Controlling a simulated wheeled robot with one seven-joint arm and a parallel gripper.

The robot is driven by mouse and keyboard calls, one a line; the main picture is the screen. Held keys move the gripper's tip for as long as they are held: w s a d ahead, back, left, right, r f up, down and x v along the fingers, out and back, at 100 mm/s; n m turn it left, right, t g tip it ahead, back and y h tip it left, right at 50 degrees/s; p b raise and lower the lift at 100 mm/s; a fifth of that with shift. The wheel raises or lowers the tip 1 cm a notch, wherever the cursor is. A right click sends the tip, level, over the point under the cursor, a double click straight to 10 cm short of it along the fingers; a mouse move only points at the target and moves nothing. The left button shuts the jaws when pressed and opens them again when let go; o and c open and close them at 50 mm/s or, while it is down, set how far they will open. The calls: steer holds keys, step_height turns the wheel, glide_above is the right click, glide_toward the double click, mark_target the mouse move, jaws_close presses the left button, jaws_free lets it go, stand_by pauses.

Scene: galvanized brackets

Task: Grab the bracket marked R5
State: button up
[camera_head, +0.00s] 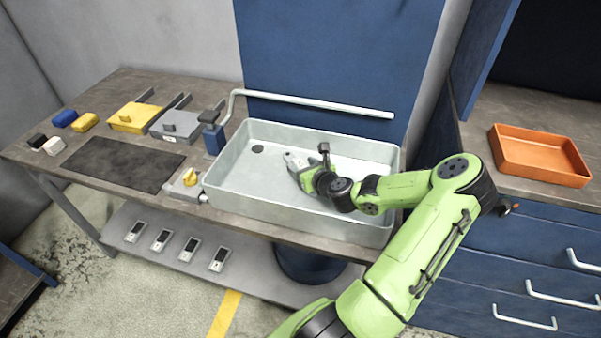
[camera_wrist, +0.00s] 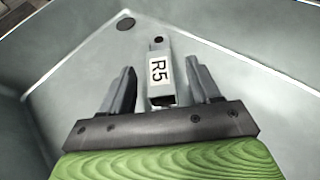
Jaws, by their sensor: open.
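The bracket marked R5 (camera_wrist: 159,72) is a grey metal piece with a white label and a hole near its far end. It lies on the floor of the grey basin, between the two fingers of my gripper (camera_wrist: 163,88) in the wrist view. The fingers stand apart, with a visible gap on both sides of the bracket. In the head view the bracket (camera_head: 294,162) shows as a small pale end just beyond my gripper (camera_head: 303,172), which is down inside the basin. The near end of the bracket is partly hidden by the gripper.
The basin (camera_head: 225,192) has raised walls around my gripper and a dark drain (camera_head: 258,149) at the back left. A pale pipe (camera_head: 310,102) runs above its rear edge. Several blocks and fixtures stand on the bench to the left. An orange tray (camera_head: 540,157) sits at right.

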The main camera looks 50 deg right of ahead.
mark_target(289, 157)
steer(key=x, duration=0.2)
steer(key=shift+w+d+f, duration=0.1)
steer(key=shift+w+f, duration=0.15)
steer(key=shift+w, duration=0.05)
steer(key=shift+s+r, duration=0.1)
steer(key=shift+c, duration=0.7)
jaws_close()
